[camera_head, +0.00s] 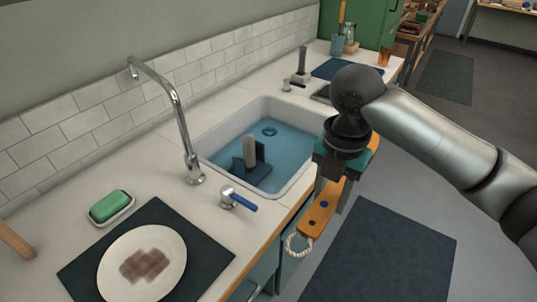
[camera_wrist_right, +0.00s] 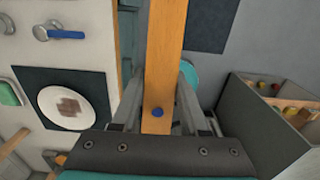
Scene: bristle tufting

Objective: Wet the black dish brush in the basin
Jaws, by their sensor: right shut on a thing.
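In the right wrist view the handle (camera_wrist_right: 165,60) runs between the two fingers and out of the top of the picture. No black bristles show on it, so I cannot tell if it is the black dish brush. The white basin (camera_head: 221,131) holds blue water (camera_head: 290,150). A blue block with a grey upright piece (camera_head: 250,165) stands in the water. My left gripper is not in view.
A chrome tap (camera_head: 181,130) and a blue-handled lever (camera_head: 238,199) stand beside the basin. A plate (camera_head: 141,265) with a brown stain lies on a dark mat, near green soap (camera_head: 110,206). In the wrist view, a grey box (camera_wrist_right: 262,125) stands at right.

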